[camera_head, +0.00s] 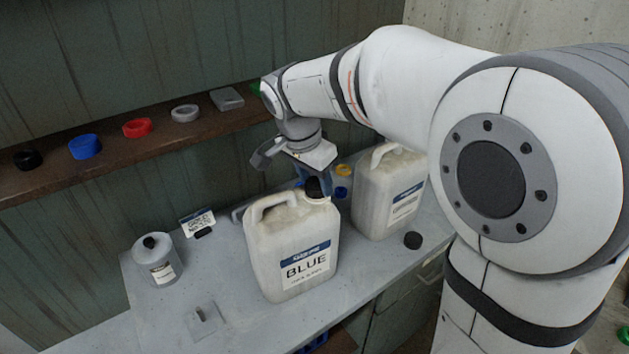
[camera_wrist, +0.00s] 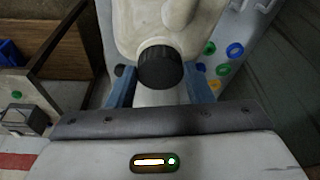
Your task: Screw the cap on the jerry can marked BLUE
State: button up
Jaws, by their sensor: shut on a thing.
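The off-white jerry can marked BLUE (camera_head: 292,248) stands upright on the grey bench in the head view. Its pale body also shows at the top of the wrist view (camera_wrist: 135,22). A black ribbed cap (camera_head: 315,188) is at the can's neck, below my gripper (camera_head: 314,180). In the wrist view the cap (camera_wrist: 160,67) sits between the two blue fingers of my gripper (camera_wrist: 160,90), which is shut on it. The cap covers the can's mouth, so I cannot tell how far it is seated on the thread.
A second jerry can (camera_head: 385,205) stands close on the right, with a loose black cap (camera_head: 412,240) near it. A small bottle (camera_head: 157,262) stands left. A shelf (camera_head: 60,173) behind holds black, blue (camera_head: 85,147), red (camera_head: 138,128) and grey rings or caps.

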jog(key=m+g, duration=0.1)
jog(key=m, duration=0.4)
jog(key=shift+m+h, duration=0.3)
jog(key=shift+h, duration=0.1)
jog(key=m+g, duration=0.1)
jog(key=m, duration=0.2)
jog(key=m+g, duration=0.1)
jog(key=m, duration=0.2)
jog(key=o, duration=1)
